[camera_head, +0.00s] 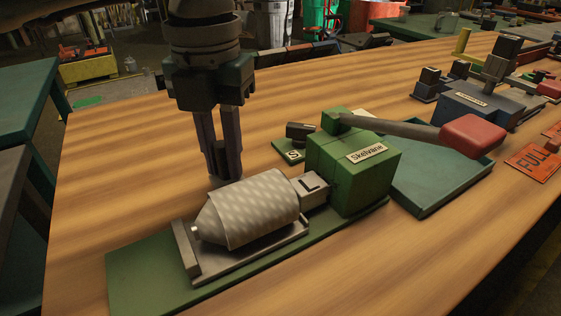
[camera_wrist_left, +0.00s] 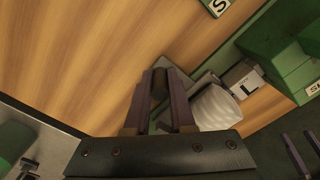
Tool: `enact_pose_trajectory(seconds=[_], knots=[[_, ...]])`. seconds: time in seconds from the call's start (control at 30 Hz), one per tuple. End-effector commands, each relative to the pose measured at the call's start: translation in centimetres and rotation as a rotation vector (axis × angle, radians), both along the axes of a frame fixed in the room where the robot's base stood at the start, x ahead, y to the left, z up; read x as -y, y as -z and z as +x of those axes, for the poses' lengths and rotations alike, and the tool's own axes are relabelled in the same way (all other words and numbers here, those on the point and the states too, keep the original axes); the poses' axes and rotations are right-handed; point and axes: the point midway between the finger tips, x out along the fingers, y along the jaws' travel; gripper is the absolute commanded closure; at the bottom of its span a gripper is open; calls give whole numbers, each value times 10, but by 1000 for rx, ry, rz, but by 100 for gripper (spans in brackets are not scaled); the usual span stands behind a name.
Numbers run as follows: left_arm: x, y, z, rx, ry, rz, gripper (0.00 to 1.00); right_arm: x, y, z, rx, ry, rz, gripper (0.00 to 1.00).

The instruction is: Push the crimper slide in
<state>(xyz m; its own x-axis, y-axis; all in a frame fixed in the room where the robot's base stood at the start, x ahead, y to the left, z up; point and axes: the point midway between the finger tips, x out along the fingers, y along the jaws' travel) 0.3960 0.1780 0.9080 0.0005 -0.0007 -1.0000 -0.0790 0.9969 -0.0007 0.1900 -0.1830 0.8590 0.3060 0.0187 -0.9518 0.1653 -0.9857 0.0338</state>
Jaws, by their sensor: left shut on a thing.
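The green crimper block (camera_head: 352,172), labelled "Skelvane", stands on a long green base with a red-handled lever (camera_head: 472,136) on top. The grey metal slide (camera_head: 190,255) lies on the base and carries a pale patterned bottle-like piece (camera_head: 250,208). My right gripper (camera_wrist_left: 301,148) shows with fingers apart in the left wrist view.
A green-blue tray (camera_head: 430,185) stands right of the crimper block, below the lever. A small green piece marked "S" (camera_head: 291,152) lies behind the block. A dark blue device (camera_head: 475,105) and orange "FULL" cards (camera_head: 533,162) are further right. The table's left part is clear.

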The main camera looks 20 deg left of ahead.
Motion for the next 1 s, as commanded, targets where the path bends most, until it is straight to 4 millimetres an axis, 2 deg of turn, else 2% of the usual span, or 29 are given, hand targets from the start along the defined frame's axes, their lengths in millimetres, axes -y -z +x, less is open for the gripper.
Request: enact_pose_trajectory(seconds=[0.07, 0.3, 0.63, 1.0], knots=[[0, 1, 0, 0, -1, 2, 73, 0, 1, 0, 0, 0, 0, 32], [0, 0, 0, 0, 0, 1, 46, 0, 1, 0, 0, 0, 0, 32], [0, -3, 0, 0, 0, 1, 45, 0, -2, 0, 0, 0, 0, 32], [0, -34, 0, 0, 0, 0, 45, 0, -30, 0, 0, 0, 0, 32]])
